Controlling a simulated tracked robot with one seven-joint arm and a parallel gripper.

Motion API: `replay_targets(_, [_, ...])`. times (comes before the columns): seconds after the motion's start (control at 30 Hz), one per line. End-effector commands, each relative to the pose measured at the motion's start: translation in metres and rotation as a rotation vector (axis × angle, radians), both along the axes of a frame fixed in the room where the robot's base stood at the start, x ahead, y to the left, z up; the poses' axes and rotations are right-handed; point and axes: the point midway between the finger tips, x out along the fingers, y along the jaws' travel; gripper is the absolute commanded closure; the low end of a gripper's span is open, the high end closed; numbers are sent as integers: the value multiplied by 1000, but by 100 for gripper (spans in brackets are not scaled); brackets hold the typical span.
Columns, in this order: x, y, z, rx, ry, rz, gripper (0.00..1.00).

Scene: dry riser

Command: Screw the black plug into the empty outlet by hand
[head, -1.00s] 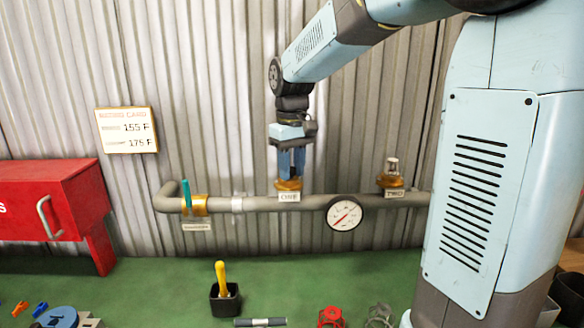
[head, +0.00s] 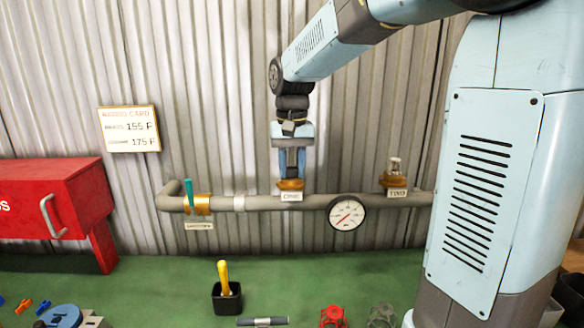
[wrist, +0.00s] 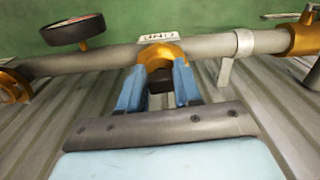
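Outlet ONE (head: 290,186) is a brass fitting on top of the grey pipe (head: 262,203), with a "ONE" plate. My gripper (head: 291,177) points straight down over it. In the wrist view its two blue fingers (wrist: 159,90) stand on either side of a dark piece, which looks like the black plug (wrist: 160,99). The fingers appear closed on it, right at the brass collar (wrist: 163,52). How deep the plug sits in the outlet is hidden. Outlet TWO (head: 394,180) stands to the right with a metallic piece (head: 395,164) on top.
A pressure gauge (head: 347,213) hangs on the pipe between the outlets. A teal-handled valve (head: 189,196) is at the left. A red box (head: 50,200) stands further left. On the green bench (head: 165,285) are a black cup with a yellow-handled tool (head: 226,290) and a red handwheel (head: 333,317).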

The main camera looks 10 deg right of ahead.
Motion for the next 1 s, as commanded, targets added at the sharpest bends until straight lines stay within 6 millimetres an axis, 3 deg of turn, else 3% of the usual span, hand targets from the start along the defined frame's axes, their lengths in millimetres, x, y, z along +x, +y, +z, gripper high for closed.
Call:
replay_targets(0.27, [0,0,0,0,0,1,43])
replay_targets(0.57, [0,-1,0,0,0,40,43])
replay_targets(1.0, [1,-6,0,0,0,442,43])
